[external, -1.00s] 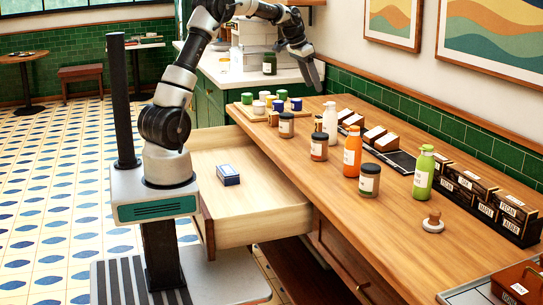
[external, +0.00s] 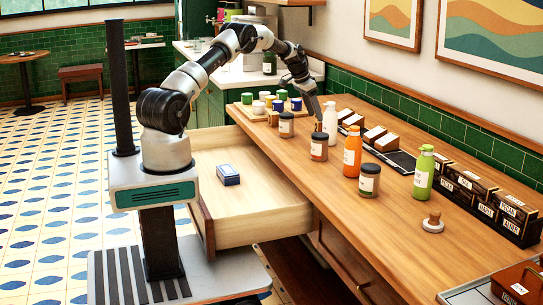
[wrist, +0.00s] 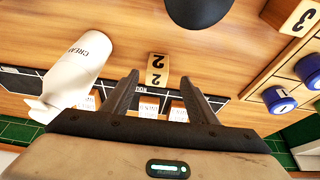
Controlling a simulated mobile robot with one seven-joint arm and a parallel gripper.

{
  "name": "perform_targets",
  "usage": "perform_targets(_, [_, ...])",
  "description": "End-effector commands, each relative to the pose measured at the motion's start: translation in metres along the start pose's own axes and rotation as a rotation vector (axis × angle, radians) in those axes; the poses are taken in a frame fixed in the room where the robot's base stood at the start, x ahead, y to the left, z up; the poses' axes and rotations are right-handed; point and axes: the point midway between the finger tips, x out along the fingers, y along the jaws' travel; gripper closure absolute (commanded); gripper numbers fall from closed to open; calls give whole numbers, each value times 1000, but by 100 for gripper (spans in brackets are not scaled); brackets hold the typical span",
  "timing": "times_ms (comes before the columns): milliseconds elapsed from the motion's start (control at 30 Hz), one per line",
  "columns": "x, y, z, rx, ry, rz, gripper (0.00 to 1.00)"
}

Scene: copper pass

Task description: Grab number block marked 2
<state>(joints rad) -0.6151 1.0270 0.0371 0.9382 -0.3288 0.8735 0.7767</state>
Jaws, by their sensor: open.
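The number block marked 2 (wrist: 157,70) is a small wooden block with black digits in the wrist view. It stands on the wooden counter, ahead of and between my two fingers. My gripper (wrist: 158,78) is open, and I see nothing held in it. In the external view my gripper (external: 318,112) points down over the counter, between the amber jar and the white bottle. The block is hard to make out there, mostly hidden around my fingertips.
A white bottle (wrist: 84,60) marked CREAM is close left of my fingers; it also shows in the external view (external: 330,122). A dark jar lid (wrist: 198,8) is near. A block marked 3 (wrist: 300,14) sits right. An open drawer (external: 255,205) juts out.

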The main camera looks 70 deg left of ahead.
Motion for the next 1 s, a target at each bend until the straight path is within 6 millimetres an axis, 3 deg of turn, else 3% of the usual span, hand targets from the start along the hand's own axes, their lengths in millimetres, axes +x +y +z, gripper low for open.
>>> perform_targets(200, [14, 1, 0, 0, -1, 1, 47])
perform_targets(500, [56, 5, 2, 0, -1, 0, 47])
perform_targets(800, [61, 5, 1, -1, 0, 0, 47])
perform_targets(1000, [61, 5, 1, -1, 0, 0, 79])
